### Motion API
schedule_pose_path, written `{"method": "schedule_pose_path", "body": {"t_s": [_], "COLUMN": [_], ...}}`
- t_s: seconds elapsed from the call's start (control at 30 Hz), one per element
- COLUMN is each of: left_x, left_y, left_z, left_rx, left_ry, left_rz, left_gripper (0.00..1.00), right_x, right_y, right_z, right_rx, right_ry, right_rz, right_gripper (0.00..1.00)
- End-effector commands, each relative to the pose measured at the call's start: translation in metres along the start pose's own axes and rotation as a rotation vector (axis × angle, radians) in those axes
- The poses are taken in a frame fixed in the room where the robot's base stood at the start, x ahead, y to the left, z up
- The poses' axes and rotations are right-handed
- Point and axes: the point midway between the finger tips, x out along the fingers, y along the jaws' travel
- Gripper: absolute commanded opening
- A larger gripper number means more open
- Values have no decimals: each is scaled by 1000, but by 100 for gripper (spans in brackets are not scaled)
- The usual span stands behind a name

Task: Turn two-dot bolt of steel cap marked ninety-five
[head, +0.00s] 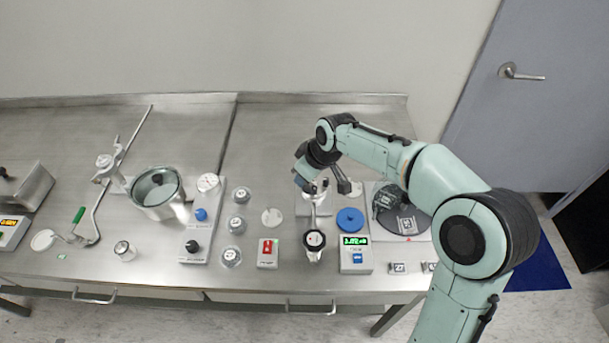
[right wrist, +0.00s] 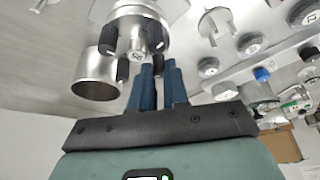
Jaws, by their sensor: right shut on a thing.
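A steel cap (right wrist: 138,22) with black bolts around its rim fills the top of the right wrist view. A small round label (right wrist: 136,67) on it seems to read 95. Black bolts show at its left (right wrist: 110,38) and right (right wrist: 155,37) with pale marks; I cannot count their dots. My right gripper (right wrist: 159,68) has its blue fingers closed around a dark bolt (right wrist: 158,64) at the cap's near side. In the head view my right gripper (head: 318,188) is low at the steel fixture, and the arm partly hides the cap. My left gripper is not in view.
A scale with green digits (head: 356,255), a blue disc (head: 350,220) and a red-switch box (head: 268,252) stand close by. A steel pot (head: 158,192) and several small jars are farther left. A dark round device (head: 403,222) sits at the right.

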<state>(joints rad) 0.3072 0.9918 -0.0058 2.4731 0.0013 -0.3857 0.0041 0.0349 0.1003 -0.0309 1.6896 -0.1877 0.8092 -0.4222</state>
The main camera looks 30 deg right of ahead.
Motion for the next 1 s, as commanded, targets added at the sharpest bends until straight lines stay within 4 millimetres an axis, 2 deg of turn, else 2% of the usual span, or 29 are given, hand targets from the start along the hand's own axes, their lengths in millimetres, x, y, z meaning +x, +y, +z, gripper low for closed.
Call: {"method": "schedule_pose_path", "body": {"t_s": [0.57,0.6,0.87,1.0], "left_x": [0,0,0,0], "left_y": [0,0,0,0], "left_z": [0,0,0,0], "left_rx": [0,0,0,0], "left_ry": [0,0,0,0], "left_rz": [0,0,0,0], "left_gripper": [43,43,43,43], "right_x": [0,0,0,-6], "right_y": [0,0,0,0], "right_z": [0,0,0,0], "right_rx": [30,30,30,30], "right_ry": [0,0,-1,2], "right_rz": [13,13,12,13], "right_gripper": [0,25,26,26]}}
